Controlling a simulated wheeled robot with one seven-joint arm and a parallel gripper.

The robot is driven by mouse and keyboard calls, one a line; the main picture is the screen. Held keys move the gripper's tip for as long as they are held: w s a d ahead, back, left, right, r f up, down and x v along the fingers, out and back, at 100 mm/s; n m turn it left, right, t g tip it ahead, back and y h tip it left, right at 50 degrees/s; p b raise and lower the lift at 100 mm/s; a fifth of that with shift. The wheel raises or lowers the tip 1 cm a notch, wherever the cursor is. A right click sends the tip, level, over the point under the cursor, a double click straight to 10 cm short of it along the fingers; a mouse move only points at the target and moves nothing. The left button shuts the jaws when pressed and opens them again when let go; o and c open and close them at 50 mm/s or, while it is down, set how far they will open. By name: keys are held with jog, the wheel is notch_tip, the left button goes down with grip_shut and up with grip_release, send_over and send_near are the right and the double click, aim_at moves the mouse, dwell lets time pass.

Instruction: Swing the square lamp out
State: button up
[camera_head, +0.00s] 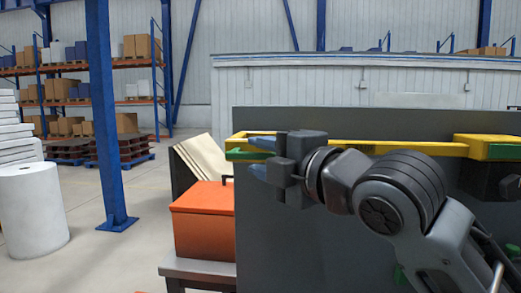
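A yellow bar (375,147) runs level across the front of a dark grey panel, from a thicker yellow block (490,146) at the right to a yellow end with a green part (247,155) at the left. I cannot make out for sure which part is the square lamp. My gripper (257,153) is at the bar's left end, pointing left. My gripper and wrist hide part of the bar.
The dark grey panel (290,240) stands behind my arm. An orange box (203,222) sits on a grey stand left of it, with leaning boards (200,157) behind. A blue post (105,110) and a white roll (32,210) are farther left. Floor between is clear.

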jog(key=shift+w+a, duration=0.25)
jog(key=shift+a, duration=0.05)
jog(key=shift+c, duration=0.4)
grip_shut()
jog(key=shift+f, duration=0.1)
